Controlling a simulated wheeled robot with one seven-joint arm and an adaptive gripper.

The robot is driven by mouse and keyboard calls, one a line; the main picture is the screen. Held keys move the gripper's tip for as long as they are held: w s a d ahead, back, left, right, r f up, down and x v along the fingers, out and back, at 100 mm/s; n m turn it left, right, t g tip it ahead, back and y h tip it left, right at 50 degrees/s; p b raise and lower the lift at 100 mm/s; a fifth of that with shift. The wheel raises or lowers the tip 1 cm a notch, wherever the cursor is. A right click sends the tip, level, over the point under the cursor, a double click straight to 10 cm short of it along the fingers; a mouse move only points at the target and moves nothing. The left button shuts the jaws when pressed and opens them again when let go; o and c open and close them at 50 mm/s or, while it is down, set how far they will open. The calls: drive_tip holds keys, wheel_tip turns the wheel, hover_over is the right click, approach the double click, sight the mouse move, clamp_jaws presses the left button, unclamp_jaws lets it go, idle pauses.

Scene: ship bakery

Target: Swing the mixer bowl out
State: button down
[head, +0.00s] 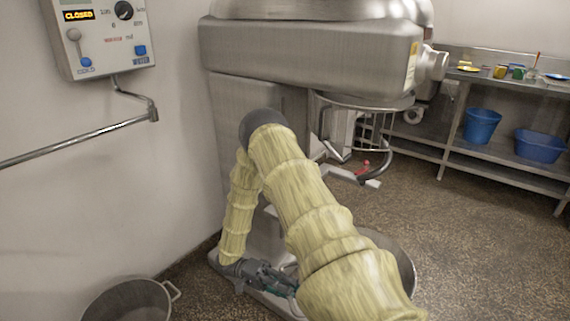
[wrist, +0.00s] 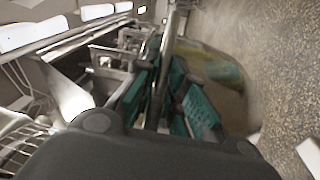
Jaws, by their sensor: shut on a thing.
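The big grey mixer (head: 310,45) stands against the wall, its wire guard (head: 375,125) and hook below the head. The mixer bowl (head: 405,265) is low at its foot, mostly hidden behind my yellow-sleeved arm; only part of its rim and inside shows. In the wrist view the bowl (wrist: 225,85) lies just right of the fingers. My gripper (head: 277,280) is low at the bowl's left side. In the wrist view its teal-padded fingers (wrist: 163,95) are shut on a slim metal bar (wrist: 166,65) running between them. Where the bar joins the bowl is hidden.
A control box (head: 105,38) reading CLOSED and a wall rail (head: 80,140) are at left. A metal pot (head: 130,300) stands on the floor at bottom left. A steel shelf table (head: 500,120) with blue tubs (head: 482,126) is at back right. The speckled floor (head: 450,230) at right is clear.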

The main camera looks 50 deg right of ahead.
drive_tip(key=shift+w, duration=0.5)
drive_tip(key=c, duration=1.8)
unclamp_jaws()
drive_tip(key=shift+o, duration=0.2)
drive_tip(key=shift+a, duration=0.1)
drive_tip(key=w+f, duration=0.1)
drive_tip(key=w, duration=1.1)
drive_tip(key=shift+a+f, duration=0.35)
drive_tip(key=shift+a, duration=0.1)
